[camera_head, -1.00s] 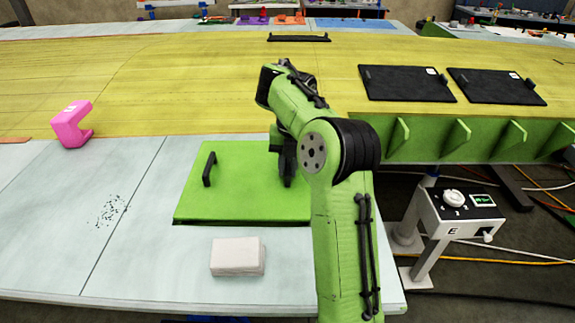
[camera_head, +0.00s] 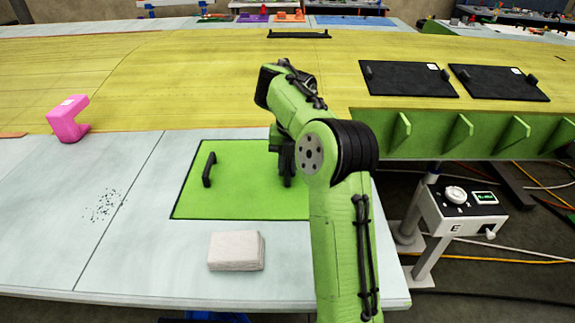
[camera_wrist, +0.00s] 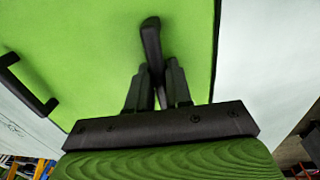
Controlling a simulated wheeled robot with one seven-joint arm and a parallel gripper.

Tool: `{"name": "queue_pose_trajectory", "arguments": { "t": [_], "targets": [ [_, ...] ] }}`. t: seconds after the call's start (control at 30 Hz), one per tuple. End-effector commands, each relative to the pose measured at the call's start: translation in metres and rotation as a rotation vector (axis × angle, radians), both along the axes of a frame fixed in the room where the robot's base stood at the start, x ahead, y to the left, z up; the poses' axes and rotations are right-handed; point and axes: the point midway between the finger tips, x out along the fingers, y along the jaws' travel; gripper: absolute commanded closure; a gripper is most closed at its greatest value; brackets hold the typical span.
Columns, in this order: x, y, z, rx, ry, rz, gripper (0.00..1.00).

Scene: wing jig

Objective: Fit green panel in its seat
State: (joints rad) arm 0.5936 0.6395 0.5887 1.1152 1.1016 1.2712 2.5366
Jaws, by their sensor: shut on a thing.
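The green panel (camera_head: 245,185) lies flat in the white work surface, with a thin dark line around its visible edges. Its left black handle (camera_head: 209,169) stands free; it also shows at the left of the wrist view (camera_wrist: 25,85). My gripper (camera_head: 284,172) is over the panel's right part, pointing down. In the wrist view my gripper (camera_wrist: 160,90) is shut on the panel's other black handle (camera_wrist: 151,42). The panel's right edge in the wrist view lies close along the white surface. In the head view my arm hides the panel's right side.
A pink clamp-like block (camera_head: 68,119) stands at the left by the yellow wing skin (camera_head: 200,80). A white block (camera_head: 236,250) lies in front of the panel. Two black panels (camera_head: 408,79) lie at the back right. A control box (camera_head: 462,213) stands right of the table.

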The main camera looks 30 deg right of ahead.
Motion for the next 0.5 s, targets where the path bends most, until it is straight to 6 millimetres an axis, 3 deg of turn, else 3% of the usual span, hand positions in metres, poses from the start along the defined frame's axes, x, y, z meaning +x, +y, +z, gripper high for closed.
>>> {"name": "queue_pose_trajectory", "arguments": {
  "t": [0.03,0.07,0.23,0.5],
  "targets": [
    [0.0002,0.0001,-0.0016,0.000,-0.001,0.000,1.00],
    [0.0002,0.0002,-0.0007,0.000,-0.001,0.000,0.76],
    [0.0001,-0.0001,-0.0005,0.000,0.000,-0.001,0.51],
    [-0.0005,-0.0009,0.0016,-0.001,0.002,-0.003,0.51]
  ]
}}
